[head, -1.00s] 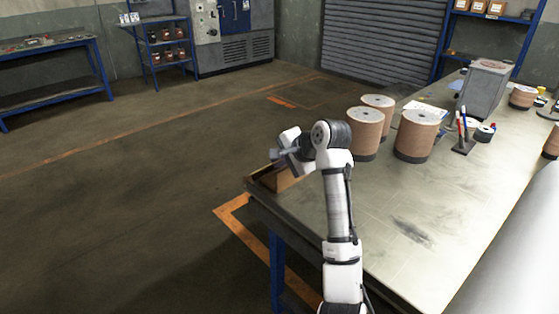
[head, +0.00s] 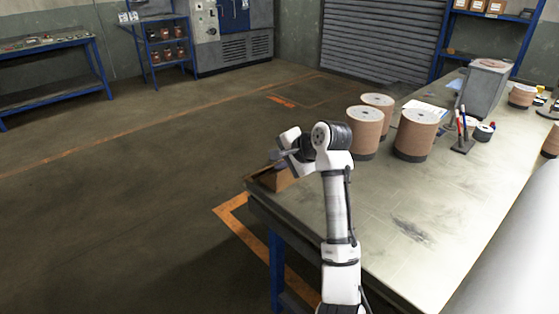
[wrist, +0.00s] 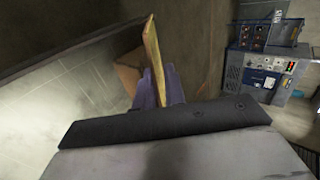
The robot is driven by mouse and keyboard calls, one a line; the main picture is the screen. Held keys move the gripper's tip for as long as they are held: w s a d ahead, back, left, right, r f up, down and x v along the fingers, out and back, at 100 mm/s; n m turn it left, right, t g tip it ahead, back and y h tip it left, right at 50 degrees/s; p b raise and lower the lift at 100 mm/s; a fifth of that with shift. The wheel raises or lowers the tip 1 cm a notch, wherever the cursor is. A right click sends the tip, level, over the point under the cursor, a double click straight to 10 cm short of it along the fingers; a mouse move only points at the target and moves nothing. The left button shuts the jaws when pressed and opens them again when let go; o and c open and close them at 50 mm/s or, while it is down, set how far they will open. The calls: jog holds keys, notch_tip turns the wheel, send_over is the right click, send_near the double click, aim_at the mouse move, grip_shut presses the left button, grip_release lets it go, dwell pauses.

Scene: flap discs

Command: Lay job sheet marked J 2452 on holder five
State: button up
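My gripper (wrist: 158,88) shows in the wrist view with its two purple-grey fingers close together. A thin tan-yellow piece (wrist: 152,55) stands up between them, seen nearly edge-on. It looks held, and no marking on it can be read. In the head view my gripper (head: 279,156) is small, over the near left corner of the workbench, beside and above a brown box (head: 275,179). The box also shows behind the fingers in the wrist view (wrist: 127,70). I cannot make out a J 2452 mark or tell which thing is holder five.
Several tan drums (head: 364,130) stand on the workbench (head: 350,215), with papers (head: 428,107) behind them. A pen stand (head: 463,145) and a grey box (head: 486,88) are farther right. The bench's near part is clear. Blue shelves (head: 165,45) stand across open floor.

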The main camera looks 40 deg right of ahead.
jog(key=shift+s+f, duration=0.2)
jog(key=shift+f, duration=0.2)
jog(key=shift+s+d+r, duration=0.2)
jog(key=shift+s+r, duration=0.15)
jog(key=shift+s, duration=0.05)
jog(key=shift+c, duration=0.4)
jog(key=shift+o, duration=0.4)
jog(key=b+v, duration=0.2)
jog(key=v, duration=1.1)
jog(key=shift+w+r, duration=0.3)
jog(key=shift+r, duration=0.1)
